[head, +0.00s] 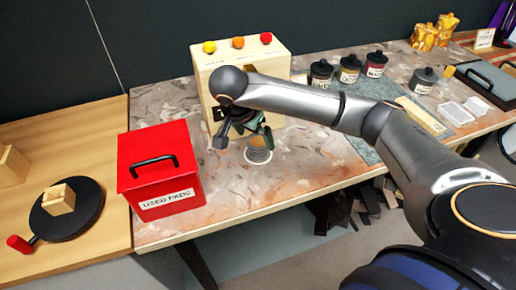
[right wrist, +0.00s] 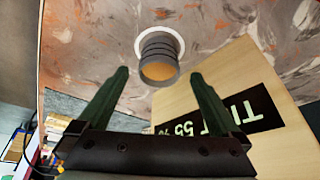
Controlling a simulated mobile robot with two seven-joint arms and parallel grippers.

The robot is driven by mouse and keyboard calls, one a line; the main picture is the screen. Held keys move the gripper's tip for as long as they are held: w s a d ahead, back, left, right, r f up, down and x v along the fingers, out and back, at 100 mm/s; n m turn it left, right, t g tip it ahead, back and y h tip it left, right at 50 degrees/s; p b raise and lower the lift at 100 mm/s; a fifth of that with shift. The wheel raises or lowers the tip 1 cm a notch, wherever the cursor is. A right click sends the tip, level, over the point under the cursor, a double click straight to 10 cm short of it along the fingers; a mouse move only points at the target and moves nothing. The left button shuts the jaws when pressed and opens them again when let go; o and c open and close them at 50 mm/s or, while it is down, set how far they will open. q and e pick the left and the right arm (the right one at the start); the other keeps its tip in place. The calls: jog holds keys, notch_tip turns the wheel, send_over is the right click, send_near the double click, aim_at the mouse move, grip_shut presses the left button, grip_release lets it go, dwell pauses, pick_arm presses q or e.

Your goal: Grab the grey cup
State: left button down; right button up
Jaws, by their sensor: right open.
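The grey cup (head: 258,150) stands upright on the marbled bench top, on a white ring. In the right wrist view the ribbed grey cup (right wrist: 159,58) shows from above, with an orange-brown inside. My right gripper (head: 241,132) is open and empty, above and slightly left of the cup in the head view. In the right wrist view the two green fingers of my right gripper (right wrist: 158,90) are spread apart, with the cup beyond their tips and between their lines. My left gripper is not in view.
A wooden box (head: 205,70) with coloured balls on top stands close behind the cup. A red "USED PADS" box (head: 165,180) is at the left. Dark jars (head: 349,68) stand at the back right.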

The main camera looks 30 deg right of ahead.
aim_at(258, 143)
jog(key=x, duration=0.5)
jog(key=shift+f, duration=0.15)
grip_shut()
dwell(0.6)
